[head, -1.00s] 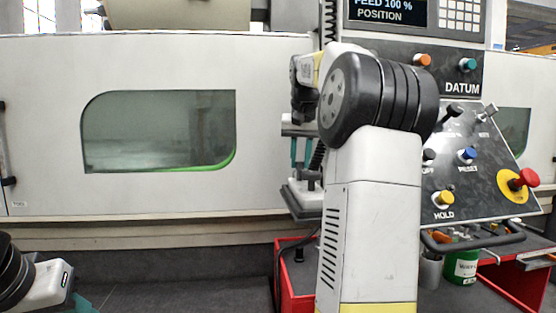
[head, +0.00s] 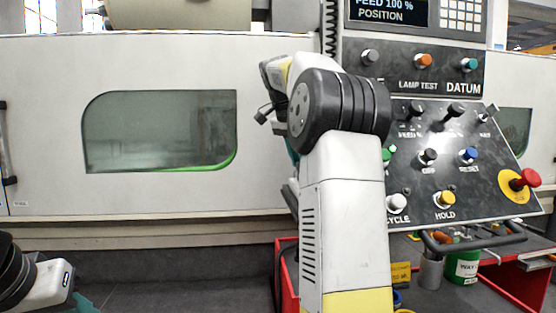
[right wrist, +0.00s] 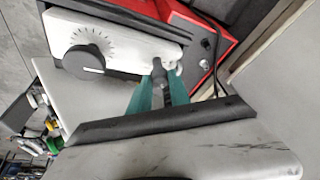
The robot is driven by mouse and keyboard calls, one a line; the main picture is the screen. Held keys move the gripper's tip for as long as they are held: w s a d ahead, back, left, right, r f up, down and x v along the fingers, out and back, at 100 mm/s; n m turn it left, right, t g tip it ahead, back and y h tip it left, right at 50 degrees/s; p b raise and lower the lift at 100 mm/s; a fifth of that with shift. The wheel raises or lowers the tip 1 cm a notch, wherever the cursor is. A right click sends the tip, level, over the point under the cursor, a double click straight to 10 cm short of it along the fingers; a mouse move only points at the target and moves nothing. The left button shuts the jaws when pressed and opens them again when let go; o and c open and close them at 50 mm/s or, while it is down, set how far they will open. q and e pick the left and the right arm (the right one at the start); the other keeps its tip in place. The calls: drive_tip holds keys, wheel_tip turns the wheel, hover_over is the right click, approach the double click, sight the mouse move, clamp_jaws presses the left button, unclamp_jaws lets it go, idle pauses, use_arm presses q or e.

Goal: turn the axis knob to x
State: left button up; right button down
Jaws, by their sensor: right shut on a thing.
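In the right wrist view my right gripper (right wrist: 163,78) has its teal fingers closed around a dark narrow knob (right wrist: 157,68) at one end of a pale control box (right wrist: 130,47). It appears to be the axis knob; I can read no letters around it. A larger black dial (right wrist: 85,60) with a white mark and tick lines sits at the box's other end, apart from the fingers. In the head view my right arm hides this gripper and the box. My left gripper (head: 84,303) shows only as a teal bit at the lower left; its fingertips are out of frame.
The machine's control panel (head: 455,205), with several knobs, buttons and a red emergency stop (head: 529,178), stands right of my arm. A red cart (head: 287,262) with a green can (head: 463,266) is below. The windowed machine door (head: 60,120) fills the left.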

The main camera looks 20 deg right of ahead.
drive_tip(key=shift+w+m+g, duration=0.1)
drive_tip(key=shift+m+g, duration=0.3)
drive_tip(key=shift+m, duration=0.7)
drive_tip(key=c, duration=1.2)
unclamp_jaws()
drive_tip(key=shift+c, duration=0.2)
drive_tip(key=v, duration=0.7)
drive_tip(key=shift+a+r, duration=0.25)
drive_tip(key=shift+r, duration=0.1)
